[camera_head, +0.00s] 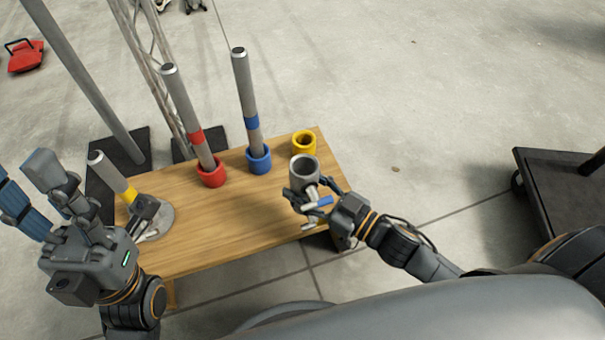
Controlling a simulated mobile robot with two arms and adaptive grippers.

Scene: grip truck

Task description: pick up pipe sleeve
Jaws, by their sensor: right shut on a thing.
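The pipe sleeve (304,167), a short grey hollow cylinder with its open end facing up, is at the table's right part. My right gripper (312,192) is shut on it from the right side. Metal and blue parts show just below the sleeve; I cannot tell whether they belong to it. Whether the sleeve touches the table is hard to tell. My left gripper (52,190) is at the left, its fingers spread and empty, left of the table.
The wooden table (205,240) holds a red ring (211,176) and a blue ring (258,160), each with a tall grey pipe, and an empty yellow ring (304,142). A yellow-banded pipe (110,175) leans at the left. A dark cart (560,185) stands at the right.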

